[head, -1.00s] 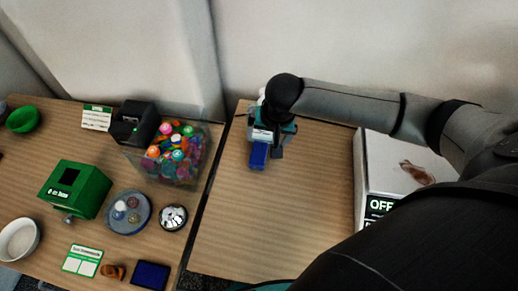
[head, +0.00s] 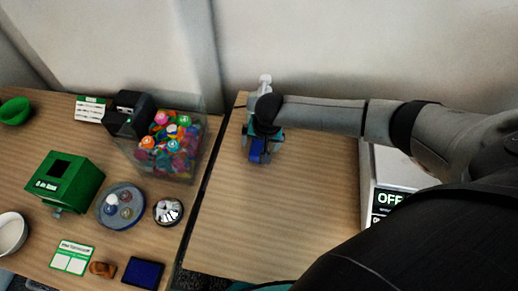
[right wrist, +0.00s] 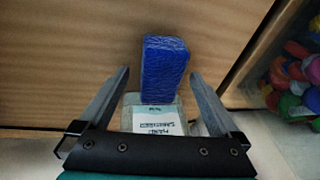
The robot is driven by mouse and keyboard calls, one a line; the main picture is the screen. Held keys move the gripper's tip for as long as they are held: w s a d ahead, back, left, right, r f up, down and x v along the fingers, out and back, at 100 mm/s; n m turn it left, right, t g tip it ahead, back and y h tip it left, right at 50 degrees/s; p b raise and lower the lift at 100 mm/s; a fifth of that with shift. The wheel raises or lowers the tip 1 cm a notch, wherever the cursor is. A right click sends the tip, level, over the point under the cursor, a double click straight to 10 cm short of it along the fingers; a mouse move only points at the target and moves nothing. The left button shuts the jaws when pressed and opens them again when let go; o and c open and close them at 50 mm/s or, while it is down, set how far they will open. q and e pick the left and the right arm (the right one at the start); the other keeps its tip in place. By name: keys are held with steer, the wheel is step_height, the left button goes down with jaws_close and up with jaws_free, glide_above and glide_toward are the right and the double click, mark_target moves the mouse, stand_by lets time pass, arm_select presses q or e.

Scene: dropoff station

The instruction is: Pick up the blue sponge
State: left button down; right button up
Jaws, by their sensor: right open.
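The blue sponge (right wrist: 164,70) shows in the right wrist view as an upright blue block between and ahead of my right gripper's (right wrist: 157,75) two fingers, with a gap on each side. The fingers are apart and not touching it. In the head view the sponge (head: 257,150) is on the right-hand table, partly hidden by my right wrist and gripper (head: 262,145). A clear object with a white printed label (right wrist: 158,120) is just below the sponge in the wrist view, between the fingers. My left gripper is not in view.
A clear bin of colourful items (head: 172,150) stands on the left table, across a dark gap. A spray-bottle-like white object (head: 264,84) stands behind my wrist. A white box marked "OFF" (head: 400,172) is at right. The table front is clear.

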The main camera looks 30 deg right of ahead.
mark_target(260, 146)
steer(key=c, duration=1.4)
steer(key=shift+s+r, duration=0.1)
steer(key=shift+r, duration=0.15)
step_height(260, 146, up, 7)
steer(key=p, duration=0.3)
steer(key=shift+a+f, duration=0.1)
steer(key=s+a+p, duration=0.2)
steer(key=s+a, duration=1)
steer(key=s, duration=0.3)
steer(key=shift+s+f, duration=0.2)
steer(key=shift+s, duration=0.2)
